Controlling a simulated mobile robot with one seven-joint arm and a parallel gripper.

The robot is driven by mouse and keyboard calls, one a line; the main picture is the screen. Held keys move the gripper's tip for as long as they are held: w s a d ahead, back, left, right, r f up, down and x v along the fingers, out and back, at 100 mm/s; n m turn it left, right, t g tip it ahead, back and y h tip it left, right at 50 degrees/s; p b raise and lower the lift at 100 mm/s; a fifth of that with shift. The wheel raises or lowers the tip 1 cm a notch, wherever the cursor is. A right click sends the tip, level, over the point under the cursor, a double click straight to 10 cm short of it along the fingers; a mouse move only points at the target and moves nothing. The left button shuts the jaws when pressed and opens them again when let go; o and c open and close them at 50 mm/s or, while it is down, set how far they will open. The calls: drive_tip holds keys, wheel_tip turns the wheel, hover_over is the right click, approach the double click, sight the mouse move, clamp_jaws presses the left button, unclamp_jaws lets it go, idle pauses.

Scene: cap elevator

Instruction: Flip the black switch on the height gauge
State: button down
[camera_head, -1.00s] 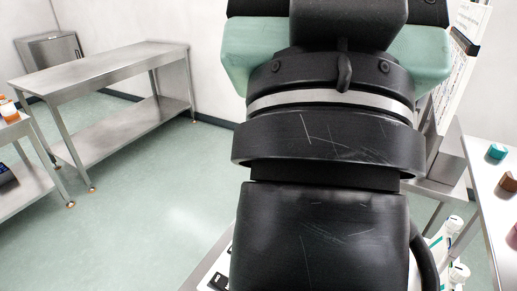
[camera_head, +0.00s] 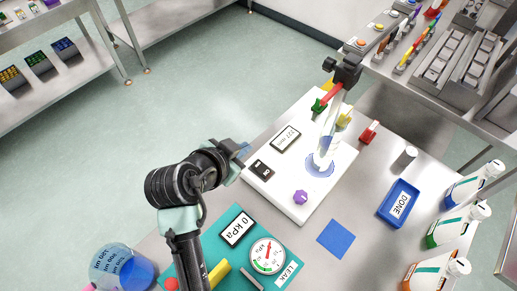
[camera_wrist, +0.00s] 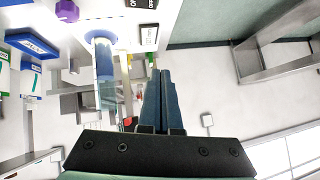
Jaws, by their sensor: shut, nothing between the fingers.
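The height gauge has a white base (camera_head: 318,195) on the steel table, a clear column with blue liquid (camera_head: 327,143), a display (camera_head: 286,138) and a purple knob (camera_head: 300,197). The black switch (camera_head: 262,170) lies near the left edge of the base. It is partly cut off at the top edge of the wrist view (camera_wrist: 141,3); its lever position is too small to tell. My gripper (camera_head: 245,148) is just up and left of the switch in the head view, apart from it. Its blue fingers (camera_wrist: 163,100) are shut and empty.
A teal mat with a 0 kPa display (camera_head: 237,229) and a dial gauge (camera_head: 267,256) lies below my arm. A blue DONE tray (camera_head: 399,204), a blue square (camera_head: 336,239) and several bottles (camera_head: 474,183) stand right.

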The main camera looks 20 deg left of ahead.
drive_tip(key=shift+g+h, duration=0.4)
drive_tip(key=shift+g, duration=0.1)
drive_tip(key=s+f, duration=0.2)
drive_tip(key=f, duration=0.1)
drive_tip(key=shift+s+f, duration=0.1)
drive_tip(key=shift+s, duration=0.1)
drive_tip(key=shift+w, duration=0.1)
hover_over(261, 162)
drive_tip(key=s, duration=0.3)
wheel_tip(261, 162, down, 7)
drive_tip(key=shift+d+r+p, duration=0.1)
drive_tip(key=shift+p, duration=0.25)
drive_tip(key=shift+a+f, duration=0.25)
drive_tip(key=shift+f, duration=1)
drive_tip(key=shift+a+f, duration=0.1)
drive_tip(key=shift+f, duration=0.65)
